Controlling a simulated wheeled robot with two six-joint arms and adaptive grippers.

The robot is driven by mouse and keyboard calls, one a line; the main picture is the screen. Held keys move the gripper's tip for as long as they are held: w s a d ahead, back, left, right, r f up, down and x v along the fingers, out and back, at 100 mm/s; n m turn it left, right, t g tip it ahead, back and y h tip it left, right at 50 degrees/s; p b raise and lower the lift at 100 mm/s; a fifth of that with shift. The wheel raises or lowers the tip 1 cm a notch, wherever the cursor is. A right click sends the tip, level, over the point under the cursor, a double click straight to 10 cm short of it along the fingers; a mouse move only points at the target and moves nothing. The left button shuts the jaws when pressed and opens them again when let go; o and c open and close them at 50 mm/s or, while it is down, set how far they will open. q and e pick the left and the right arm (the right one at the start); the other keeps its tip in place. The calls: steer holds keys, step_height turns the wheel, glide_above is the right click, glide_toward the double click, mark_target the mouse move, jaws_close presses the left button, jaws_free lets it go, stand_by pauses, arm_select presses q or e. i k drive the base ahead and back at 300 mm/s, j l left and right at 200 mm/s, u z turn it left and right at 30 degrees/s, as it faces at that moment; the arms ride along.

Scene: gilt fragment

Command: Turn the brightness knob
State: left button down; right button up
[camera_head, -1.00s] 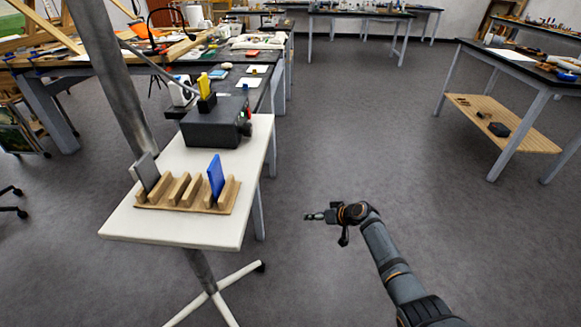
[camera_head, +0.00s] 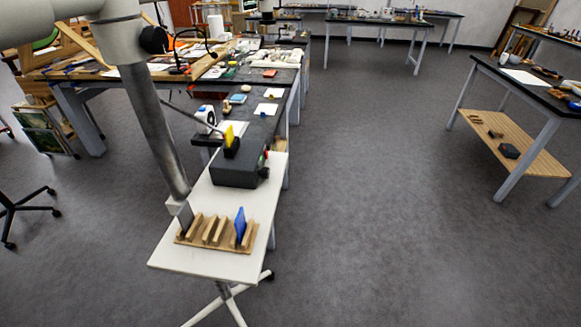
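A black box (camera_head: 232,173) stands on the small white table (camera_head: 188,262). A dark round knob (camera_head: 263,173) sticks out of its right side. A small red part (camera_head: 266,154) shows behind the knob. I cannot read any label, so I cannot tell which control sets brightness. A yellow plate (camera_head: 229,135) stands upright in a black holder on top of the box.
A wooden slotted rack (camera_head: 214,235) with an upright blue plate (camera_head: 240,224) sits at the table's front. A cluttered dark bench (camera_head: 284,78) lies behind. The floor to the right (camera_head: 370,210) is clear.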

mark_target(264, 172)
steer(key=l+z, duration=0.1)
steer(key=z, duration=1.75)
steer(key=i+j+u, duration=0.15)
steer(key=i+u, duration=0.3)
steer(key=i, duration=0.15)
steer(key=i+u, duration=0.45)
steer(key=i, duration=0.2)
steer(key=i+l+u, duration=0.3)
steer(key=i+u, duration=0.35)
steer(key=i, duration=0.4)
steer(key=i+l+u, duration=0.2)
steer(key=i, duration=0.45)
steer(key=i+l+u, duration=0.2)
steer(key=i, duration=0.4)
steer(key=j, duration=0.1)
